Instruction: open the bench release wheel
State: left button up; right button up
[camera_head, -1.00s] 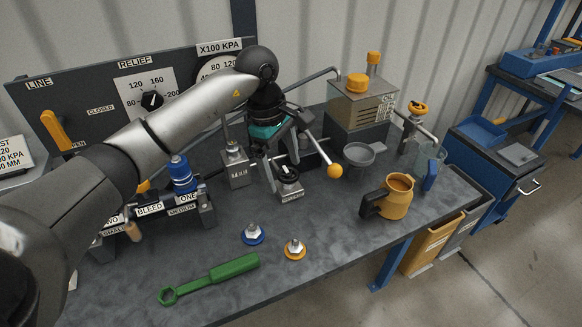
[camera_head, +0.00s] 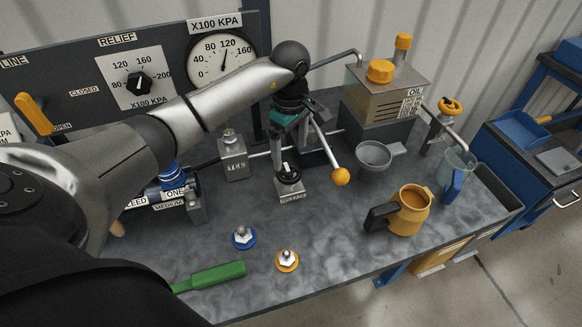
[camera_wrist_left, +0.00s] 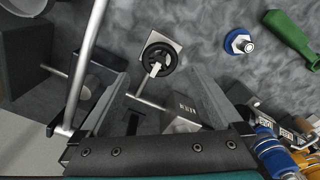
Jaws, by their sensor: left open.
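A small black wheel (camera_head: 289,174) with a pale pointer sits on a grey metal block with a label too small to read. I take it as the bench release wheel. It also shows in the left wrist view (camera_wrist_left: 158,58). My left gripper (camera_head: 291,148) is above the wheel, pointing down at it. In the left wrist view its two fingers (camera_wrist_left: 160,78) are apart, and the wheel lies between and just beyond their tips. Nothing is held, and I see no contact with the wheel. My right gripper is not in view.
A lever with a yellow ball (camera_head: 341,176) stands close right of the gripper. A grey block (camera_head: 233,158) with a pipe is to the left. A funnel (camera_head: 373,155), yellow jug (camera_head: 408,212), blue coupler (camera_head: 243,237) and orange coupler (camera_head: 287,260) surround it. The front middle bench is mostly clear.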

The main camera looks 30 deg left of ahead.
aim_at(291, 173)
pick_arm(q)
notch_tip(291, 173, down, 6)
jog(key=shift+f, duration=0.7)
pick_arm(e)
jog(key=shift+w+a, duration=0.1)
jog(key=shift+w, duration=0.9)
pick_arm(q)
jog(key=shift+c, duration=0.5)
jog(key=c, duration=1.1)
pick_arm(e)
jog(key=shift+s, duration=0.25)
